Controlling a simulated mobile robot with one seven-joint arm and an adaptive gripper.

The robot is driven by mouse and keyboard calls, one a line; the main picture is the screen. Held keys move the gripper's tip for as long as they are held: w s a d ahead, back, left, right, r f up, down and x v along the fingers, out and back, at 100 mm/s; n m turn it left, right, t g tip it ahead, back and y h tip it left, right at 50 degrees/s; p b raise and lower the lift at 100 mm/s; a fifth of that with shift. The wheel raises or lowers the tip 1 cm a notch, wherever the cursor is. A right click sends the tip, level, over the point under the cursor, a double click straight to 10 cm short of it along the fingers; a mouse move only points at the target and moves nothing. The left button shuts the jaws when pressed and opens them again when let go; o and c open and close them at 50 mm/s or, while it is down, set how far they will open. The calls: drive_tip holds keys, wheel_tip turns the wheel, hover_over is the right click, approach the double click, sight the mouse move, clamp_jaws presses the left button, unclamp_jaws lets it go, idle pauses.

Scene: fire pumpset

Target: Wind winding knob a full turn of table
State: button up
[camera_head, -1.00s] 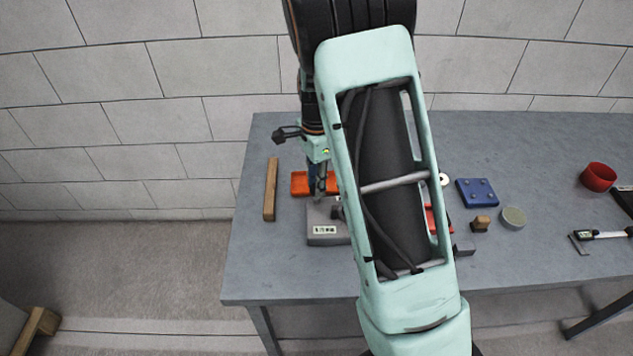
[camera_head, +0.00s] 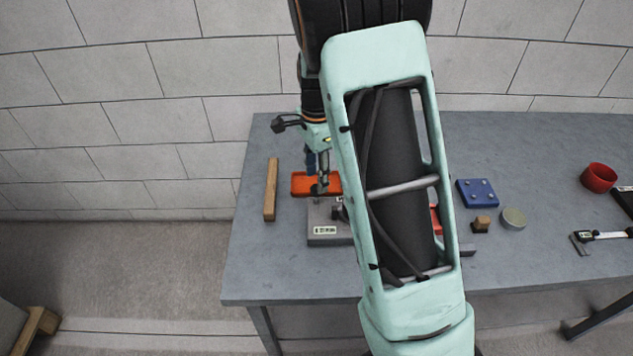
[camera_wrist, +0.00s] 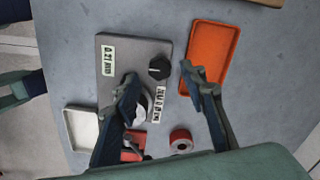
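A grey box-like unit (camera_head: 322,238) with white labels lies on the table, partly hidden by my arm in the head view. In the wrist view the unit (camera_wrist: 122,75) carries a black round knob (camera_wrist: 159,67). A white round part (camera_wrist: 143,106) on it is partly covered by one finger. My gripper (camera_wrist: 163,84) is open, its fingers spread apart, one over the unit and one beside the orange tray (camera_wrist: 213,40). The black knob shows between and just beyond the fingertips, and nothing is held.
The grey table (camera_head: 250,270) also bears a wooden bar (camera_head: 271,190), a blue block (camera_head: 477,192), a small wooden piece (camera_head: 481,224), a round tin (camera_head: 513,218), a red bowl (camera_head: 598,178) and a caliper (camera_head: 600,236). A red ring-shaped item (camera_wrist: 181,141) lies near one finger.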

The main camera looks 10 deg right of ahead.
wheel_tip(320, 180, up, 9)
idle(0.3)
